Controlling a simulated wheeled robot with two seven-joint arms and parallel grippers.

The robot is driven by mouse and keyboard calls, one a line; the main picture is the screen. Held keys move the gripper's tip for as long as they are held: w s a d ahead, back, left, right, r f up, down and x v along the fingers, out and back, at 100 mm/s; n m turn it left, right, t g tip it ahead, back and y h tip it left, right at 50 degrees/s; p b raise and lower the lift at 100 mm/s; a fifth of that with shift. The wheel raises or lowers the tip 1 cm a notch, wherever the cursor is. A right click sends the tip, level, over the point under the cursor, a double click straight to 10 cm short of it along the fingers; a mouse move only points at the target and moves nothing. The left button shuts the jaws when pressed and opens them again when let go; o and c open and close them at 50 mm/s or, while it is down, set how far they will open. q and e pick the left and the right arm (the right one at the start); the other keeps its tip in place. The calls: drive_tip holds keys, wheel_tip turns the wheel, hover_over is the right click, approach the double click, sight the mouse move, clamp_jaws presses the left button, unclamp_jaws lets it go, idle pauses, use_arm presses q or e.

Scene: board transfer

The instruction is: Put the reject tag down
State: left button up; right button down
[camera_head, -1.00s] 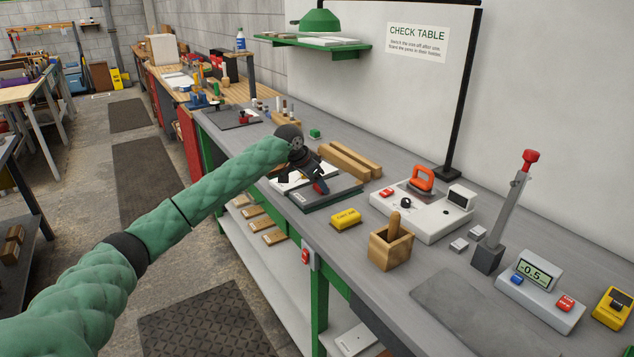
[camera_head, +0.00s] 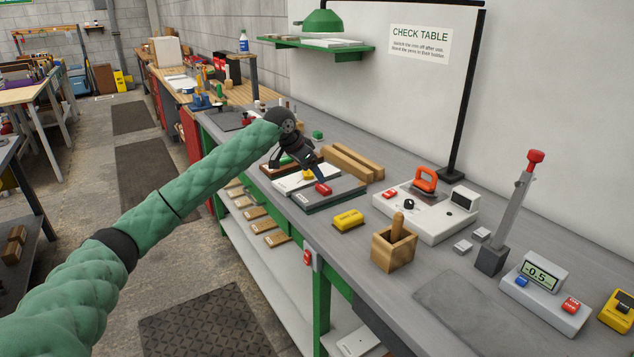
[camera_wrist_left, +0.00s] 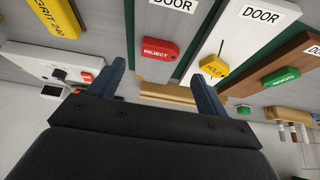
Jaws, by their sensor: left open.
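The red reject tag (camera_head: 323,188) lies on the grey-topped board with dark green edges (camera_head: 345,193). In the left wrist view the tag (camera_wrist_left: 160,48) reads REJECT and lies beyond my fingertips, near the board's DOOR label (camera_wrist_left: 172,4). My left gripper (camera_head: 304,168) is above the boards, apart from the tag. In the left wrist view its two fingers (camera_wrist_left: 158,75) are spread wide with nothing between them. My right gripper is out of view.
A yellow HOLD tag (camera_wrist_left: 213,67) lies on a white board, and a green tag (camera_wrist_left: 281,77) on a brown one. Wooden bars (camera_head: 345,163) lie behind the boards. A yellow grit block (camera_head: 348,219), wooden box (camera_head: 393,250) and white device (camera_head: 440,222) stand to the right.

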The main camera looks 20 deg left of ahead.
use_arm(q)
drive_tip(key=shift+b+v, duration=0.3)
drive_tip(key=shift+v, duration=2.5)
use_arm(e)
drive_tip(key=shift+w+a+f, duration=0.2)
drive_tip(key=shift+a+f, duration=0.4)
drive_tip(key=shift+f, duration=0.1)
